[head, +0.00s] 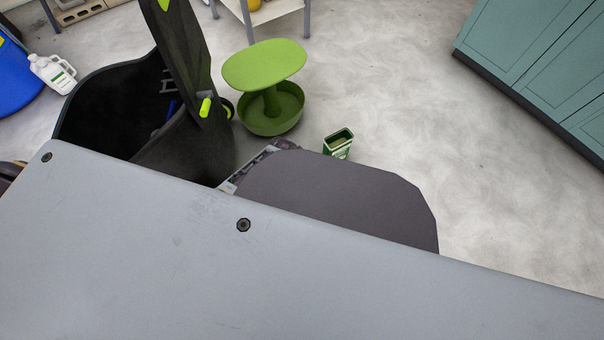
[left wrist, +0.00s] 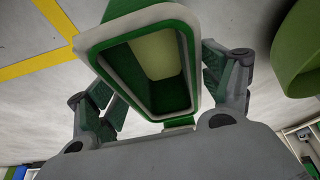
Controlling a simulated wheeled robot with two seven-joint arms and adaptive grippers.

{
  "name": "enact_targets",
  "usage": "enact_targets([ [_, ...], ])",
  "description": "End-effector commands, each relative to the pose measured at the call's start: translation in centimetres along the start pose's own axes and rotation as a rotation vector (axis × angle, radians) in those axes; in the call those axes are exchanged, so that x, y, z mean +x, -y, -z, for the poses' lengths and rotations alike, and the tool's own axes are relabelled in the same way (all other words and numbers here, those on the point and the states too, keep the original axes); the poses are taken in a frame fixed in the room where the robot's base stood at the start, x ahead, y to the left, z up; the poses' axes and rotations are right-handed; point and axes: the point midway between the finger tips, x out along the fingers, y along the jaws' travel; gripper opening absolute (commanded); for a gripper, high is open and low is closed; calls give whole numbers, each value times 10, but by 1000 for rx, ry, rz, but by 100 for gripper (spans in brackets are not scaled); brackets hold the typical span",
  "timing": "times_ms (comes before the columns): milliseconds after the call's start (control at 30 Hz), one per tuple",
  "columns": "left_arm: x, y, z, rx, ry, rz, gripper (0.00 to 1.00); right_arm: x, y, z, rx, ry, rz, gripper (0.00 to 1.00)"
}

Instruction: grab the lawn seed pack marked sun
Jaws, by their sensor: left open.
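A green, open-topped pack (head: 338,143) with a pale rim stands on the floor in the head view, just past the dark grey shape. No sun mark or lettering can be read on it. In the left wrist view a green open container with a white rim (left wrist: 133,25) appears large, with its hollow inside facing the camera. My left gripper (left wrist: 157,85) is open, with one finger on each side of this container; contact cannot be told. My left gripper is not seen in the head view, and my right gripper is in neither view.
A green round stool-like item (head: 265,65) stands behind the pack, left of it. A black cart or bin (head: 110,100) is further left, with a white jug (head: 52,73) beyond. Teal cabinets (head: 545,50) stand at the right. The floor right of the pack is clear.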

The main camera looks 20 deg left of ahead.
Motion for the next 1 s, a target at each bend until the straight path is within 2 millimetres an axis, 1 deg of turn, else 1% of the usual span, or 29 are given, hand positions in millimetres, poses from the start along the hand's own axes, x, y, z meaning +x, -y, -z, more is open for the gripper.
enact_targets([
  [667,3,0,-1,0,-1,0,80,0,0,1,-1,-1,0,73],
  [1000,3,0,-1,0,0,0,37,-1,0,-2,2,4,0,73],
])
